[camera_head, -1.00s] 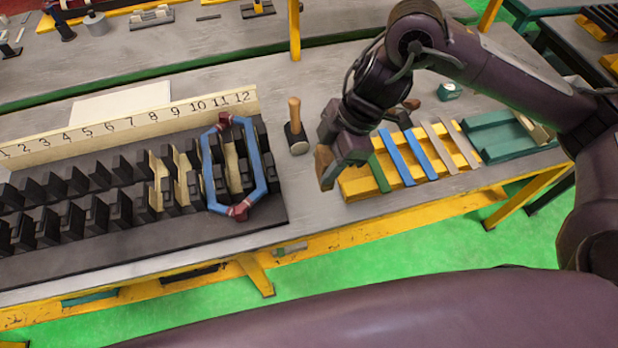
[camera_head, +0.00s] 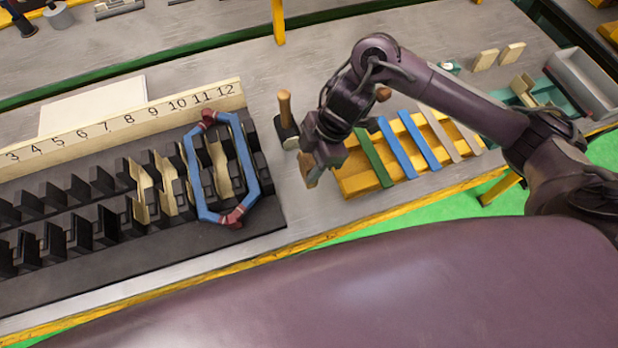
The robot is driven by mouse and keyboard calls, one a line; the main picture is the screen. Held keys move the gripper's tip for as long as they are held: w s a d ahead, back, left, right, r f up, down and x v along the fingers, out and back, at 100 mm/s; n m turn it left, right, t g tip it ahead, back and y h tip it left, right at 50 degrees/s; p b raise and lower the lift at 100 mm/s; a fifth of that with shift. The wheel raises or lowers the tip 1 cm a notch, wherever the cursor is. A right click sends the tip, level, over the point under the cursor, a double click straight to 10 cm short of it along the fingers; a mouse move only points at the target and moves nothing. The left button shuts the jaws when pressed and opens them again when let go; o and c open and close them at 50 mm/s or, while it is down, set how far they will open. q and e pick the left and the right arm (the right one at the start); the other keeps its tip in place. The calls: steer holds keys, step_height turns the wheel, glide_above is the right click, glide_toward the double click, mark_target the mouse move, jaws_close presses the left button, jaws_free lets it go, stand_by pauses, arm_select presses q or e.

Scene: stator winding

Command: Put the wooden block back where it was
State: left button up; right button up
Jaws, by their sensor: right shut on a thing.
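My right gripper (camera_head: 318,168) is shut on a small brown wooden block (camera_head: 308,170), which shows only in part between the fingers. The gripper points down over the grey table, left of the yellow rack (camera_head: 360,180) and just right of the hammer. The gap between block and table is hard to judge. My left gripper is not in view.
The hammer (camera_head: 286,120) stands handle up. Colored strips lie across the yellow rack. Two pale blocks (camera_head: 484,59) and a grey bin (camera_head: 580,80) are at right.

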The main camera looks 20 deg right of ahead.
step_height(320, 180, down, 3)
steer(key=shift+w+f, duration=0.1)
steer(key=shift+f, duration=0.3)
steer(key=shift+f+b, duration=0.4)
step_height(320, 180, down, 2)
steer(key=shift+f, duration=0.2)
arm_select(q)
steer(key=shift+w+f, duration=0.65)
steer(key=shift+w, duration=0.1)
arm_select(e)
steer(key=shift+f, duration=0.3)
steer(key=shift+f, duration=0.1)
steer(key=o, duration=1.3)
